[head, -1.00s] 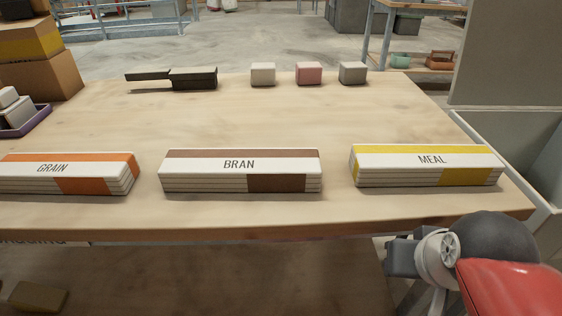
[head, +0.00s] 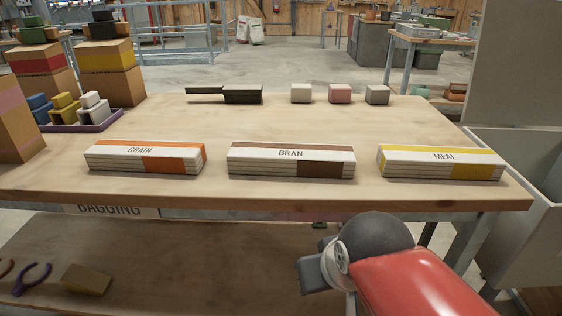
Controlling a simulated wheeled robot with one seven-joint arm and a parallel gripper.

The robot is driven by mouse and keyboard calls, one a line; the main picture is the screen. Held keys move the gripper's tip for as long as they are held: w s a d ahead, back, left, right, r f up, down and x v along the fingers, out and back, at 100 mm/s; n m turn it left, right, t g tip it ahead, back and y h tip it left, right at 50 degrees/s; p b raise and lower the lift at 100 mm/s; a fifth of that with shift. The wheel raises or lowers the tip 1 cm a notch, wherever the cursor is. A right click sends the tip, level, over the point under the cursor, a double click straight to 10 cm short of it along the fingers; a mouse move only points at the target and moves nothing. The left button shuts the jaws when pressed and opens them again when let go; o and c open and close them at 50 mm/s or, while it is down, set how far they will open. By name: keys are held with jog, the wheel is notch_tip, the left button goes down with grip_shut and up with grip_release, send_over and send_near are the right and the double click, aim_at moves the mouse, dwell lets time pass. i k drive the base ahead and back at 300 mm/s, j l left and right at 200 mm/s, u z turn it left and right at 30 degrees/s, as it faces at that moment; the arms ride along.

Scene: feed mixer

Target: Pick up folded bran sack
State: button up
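The folded bran sack (head: 265,165) lies flat near the front edge of the wooden table, a white layered bundle with a brown stripe and a brown block, marked BRAN. The grain sack (head: 115,163), with orange marks, lies to its left. The meal sack (head: 418,171), with yellow marks, lies to its right. My red and grey arm reaches in at the lower right, in front of the table edge and below the sacks. The fingers of my gripper cannot be made out; a grey block at the arm's end is all that shows there.
On the table (head: 235,128) stand a dark scoop-like tool (head: 242,94), small white, pink and grey blocks at the back, and a purple tray (head: 88,127) at the left. Cartons (head: 108,75) stand behind. A grey bin (head: 515,195) is at the right. A lower shelf (head: 180,265) runs underneath.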

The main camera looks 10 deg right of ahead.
aim_at(321, 160)
jog(key=k+l, duration=0.2)
jog(key=l, duration=0.15)
jog(key=k+l+u, duration=0.1)
jog(key=l, duration=0.3)
jog(key=k+l, duration=0.3)
jog(key=i, duration=0.45)
jog(key=i+u, duration=0.05)
